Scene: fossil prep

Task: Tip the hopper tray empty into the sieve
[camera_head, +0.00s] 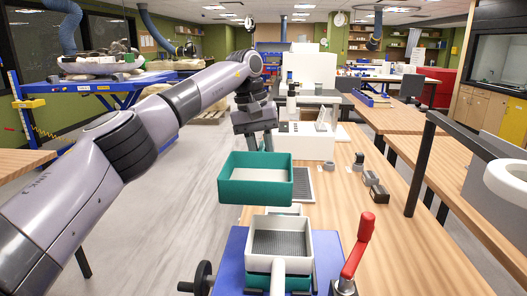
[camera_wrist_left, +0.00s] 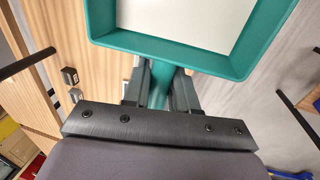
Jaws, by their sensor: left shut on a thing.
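The teal hopper tray (camera_head: 256,190) hangs in the air, roughly level, in the middle of the head view. My left gripper (camera_head: 260,143) is behind it, shut on its teal handle (camera_wrist_left: 158,88), which shows between the fingers in the left wrist view. The tray's inside looks pale and plain; I cannot make out any loose contents. The square white sieve (camera_head: 308,242) with a grey mesh floor is below and nearer than the tray, slightly to the right. The tray is apart from it and upright. My right gripper is not in view.
The sieve sits over a blue base (camera_head: 233,250) with a black knob (camera_head: 200,278) at left and a red-handled lever (camera_head: 358,248) standing at right. Small dark blocks (camera_head: 375,185) lie on the wooden bench (camera_head: 400,250).

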